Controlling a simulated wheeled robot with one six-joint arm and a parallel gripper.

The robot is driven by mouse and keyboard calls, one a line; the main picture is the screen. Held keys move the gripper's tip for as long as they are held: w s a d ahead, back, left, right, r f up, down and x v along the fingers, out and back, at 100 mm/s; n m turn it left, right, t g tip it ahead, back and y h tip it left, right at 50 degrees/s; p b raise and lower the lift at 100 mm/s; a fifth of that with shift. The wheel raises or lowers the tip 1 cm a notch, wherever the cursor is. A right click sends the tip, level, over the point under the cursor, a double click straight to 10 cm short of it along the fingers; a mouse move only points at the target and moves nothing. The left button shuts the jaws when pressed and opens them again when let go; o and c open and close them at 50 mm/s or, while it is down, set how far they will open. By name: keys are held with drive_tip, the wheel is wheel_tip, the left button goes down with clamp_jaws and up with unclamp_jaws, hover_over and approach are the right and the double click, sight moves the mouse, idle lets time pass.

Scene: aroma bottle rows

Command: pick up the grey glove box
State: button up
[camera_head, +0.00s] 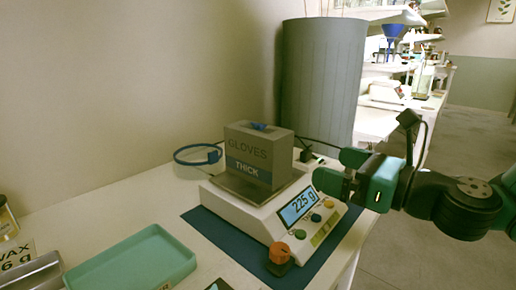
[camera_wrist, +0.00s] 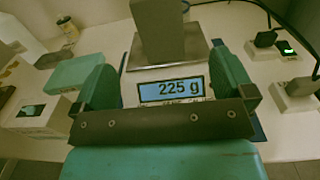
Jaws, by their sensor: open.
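The grey glove box (camera_head: 258,155) stands upright on the pan of a white scale (camera_head: 250,212) in the head view. It is marked GLOVES and THICK, with a dark blue band and some blue at its top opening. The scale reads 225 g. My gripper (camera_head: 331,170) is open and empty, to the right of the box and apart from it. In the wrist view the grey box (camera_wrist: 170,28) stands beyond my open fingers (camera_wrist: 170,88), with its top cut off by the frame. The scale display (camera_wrist: 170,90) shows between the fingers.
The scale sits on a blue mat (camera_head: 210,225) near the table's right edge. A green tray (camera_head: 135,260) lies at front left. A large grey cylinder (camera_head: 320,85) stands behind. Plugs and cables (camera_wrist: 272,60) lie at right in the wrist view.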

sight(284, 149)
drive_tip(key=p+x, duration=0.2)
drive_tip(key=x, duration=0.1)
drive_tip(key=p+x, duration=0.5)
drive_tip(key=x, duration=0.1)
drive_tip(key=shift+r, duration=0.3)
drive_tip(key=shift+w+a+f+p, duration=0.2)
drive_tip(key=shift+a+p, duration=0.15)
drive_tip(key=shift+p, duration=0.15)
drive_tip(key=p+x, duration=0.1)
drive_tip(key=x, duration=0.3)
drive_tip(key=shift+a+r+p, duration=0.15)
drive_tip(key=shift+a+p, duration=0.05)
drive_tip(key=shift+p, duration=0.1)
drive_tip(key=shift+w+a, duration=0.3)
drive_tip(key=shift+w, duration=0.1)
drive_tip(key=c, duration=1.1)
wheel_tip(284, 149, up, 26)
drive_tip(key=p, duration=1.4)
drive_tip(key=shift+r, duration=0.25)
